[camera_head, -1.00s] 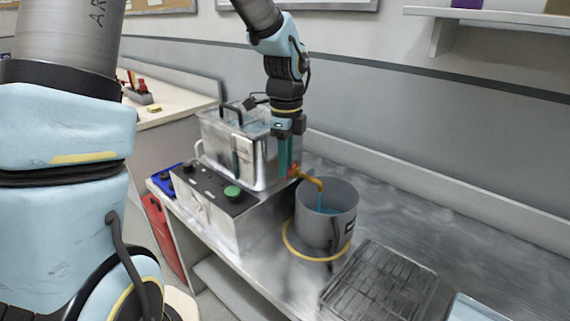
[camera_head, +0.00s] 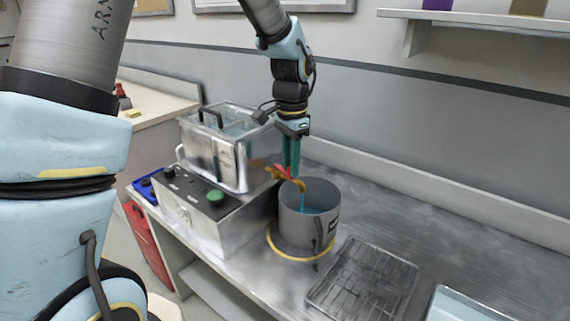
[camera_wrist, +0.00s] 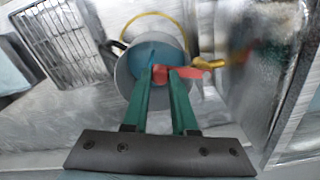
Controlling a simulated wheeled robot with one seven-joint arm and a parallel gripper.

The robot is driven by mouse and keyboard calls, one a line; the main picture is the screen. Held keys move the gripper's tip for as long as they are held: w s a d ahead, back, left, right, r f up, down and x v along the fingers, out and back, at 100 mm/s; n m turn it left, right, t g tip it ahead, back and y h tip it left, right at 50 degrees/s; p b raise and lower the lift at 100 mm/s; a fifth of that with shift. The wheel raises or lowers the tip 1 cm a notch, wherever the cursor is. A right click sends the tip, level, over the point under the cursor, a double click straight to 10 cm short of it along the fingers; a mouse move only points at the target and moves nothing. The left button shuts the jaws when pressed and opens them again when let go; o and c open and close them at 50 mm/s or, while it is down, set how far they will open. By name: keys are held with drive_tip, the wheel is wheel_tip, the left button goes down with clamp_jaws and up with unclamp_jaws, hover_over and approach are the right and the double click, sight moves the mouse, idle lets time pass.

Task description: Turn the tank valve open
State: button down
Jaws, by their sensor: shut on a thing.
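The clear-walled metal tank (camera_head: 228,150) stands on a control box, with a brass tap (camera_head: 300,184) at its lower right. The red valve handle (camera_head: 284,172) sits on the tap. My gripper (camera_head: 290,174) points down at it with green fingers. In the wrist view the fingertips (camera_wrist: 165,72) are shut on the red handle (camera_wrist: 188,70), and the brass tap (camera_wrist: 222,62) runs off to the right. A blue stream (camera_head: 302,202) falls from the spout into the grey pot (camera_head: 293,222). Blue liquid (camera_wrist: 153,54) covers the pot's bottom.
The pot stands within a yellow ring (camera_head: 290,258) on the metal bench. A dark wire rack (camera_head: 364,284) lies right of it. The control box (camera_head: 200,222) with a green button (camera_head: 216,197) is to the left. The bench's back right is clear.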

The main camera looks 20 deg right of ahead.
drive_tip(key=shift+w+d+n, duration=0.15)
drive_tip(key=shift+d+n, duration=0.4)
drive_tip(key=shift+n, duration=0.35)
drive_tip(key=c, duration=0.7)
unclamp_jaws()
wheel_tip(320, 180, up, 11)
drive_tip(key=b, duration=0.1)
drive_tip(key=shift+b, duration=0.4)
drive_tip(key=shift+f, duration=0.1)
